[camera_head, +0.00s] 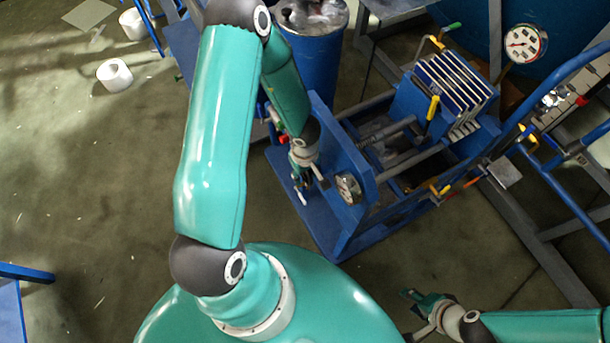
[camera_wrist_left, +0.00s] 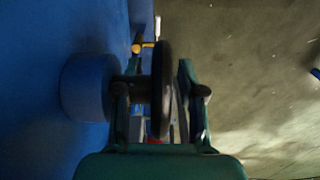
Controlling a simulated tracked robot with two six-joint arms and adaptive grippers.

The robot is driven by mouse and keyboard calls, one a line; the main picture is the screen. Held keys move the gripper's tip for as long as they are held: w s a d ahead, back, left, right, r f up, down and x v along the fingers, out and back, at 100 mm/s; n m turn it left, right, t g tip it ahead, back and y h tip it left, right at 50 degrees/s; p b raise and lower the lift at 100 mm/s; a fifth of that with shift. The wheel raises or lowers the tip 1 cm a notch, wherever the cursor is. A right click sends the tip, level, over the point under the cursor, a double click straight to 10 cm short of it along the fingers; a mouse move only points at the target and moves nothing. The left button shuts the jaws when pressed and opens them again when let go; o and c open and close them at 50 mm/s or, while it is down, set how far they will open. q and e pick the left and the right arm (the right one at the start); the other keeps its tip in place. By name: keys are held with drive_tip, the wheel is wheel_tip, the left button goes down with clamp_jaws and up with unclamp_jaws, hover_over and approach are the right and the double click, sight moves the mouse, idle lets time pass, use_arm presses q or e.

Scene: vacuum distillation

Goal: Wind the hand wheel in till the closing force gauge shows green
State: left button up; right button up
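The hand wheel (camera_wrist_left: 162,88) shows edge-on as a dark rim in the left wrist view, beside a blue round boss (camera_wrist_left: 88,88). My left gripper (camera_wrist_left: 157,95) has one finger on each side of the rim, with gaps visible; it is open. In the head view my left gripper (camera_head: 302,178) is at the near blue end plate of the press (camera_head: 345,160), and the wheel is mostly hidden behind it. My right gripper (camera_head: 412,315) is open and empty at the bottom.
A stack of pale plates (camera_head: 455,85) stands at the press's far end, with yellow handles nearby. A blue drum (camera_head: 315,50) stands behind my left arm. Blue rails (camera_head: 560,185) are at right. The left floor is mostly clear.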

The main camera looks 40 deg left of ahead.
use_arm(q)
clamp_jaws()
drive_tip(key=y+b, duration=0.1)
drive_tip(key=b, duration=0.1)
drive_tip(key=y+b, duration=0.1)
drive_tip(key=b, duration=0.2)
drive_tip(key=shift+f+t, duration=0.3)
drive_tip(key=shift+f, duration=0.05)
drive_tip(key=shift+r, duration=0.1)
drive_tip(key=shift+a+r+y, duration=0.1)
drive_tip(key=shift+r+y, duration=0.1)
drive_tip(key=shift+y, duration=0.1)
unclamp_jaws()
drive_tip(key=shift+r, duration=0.1)
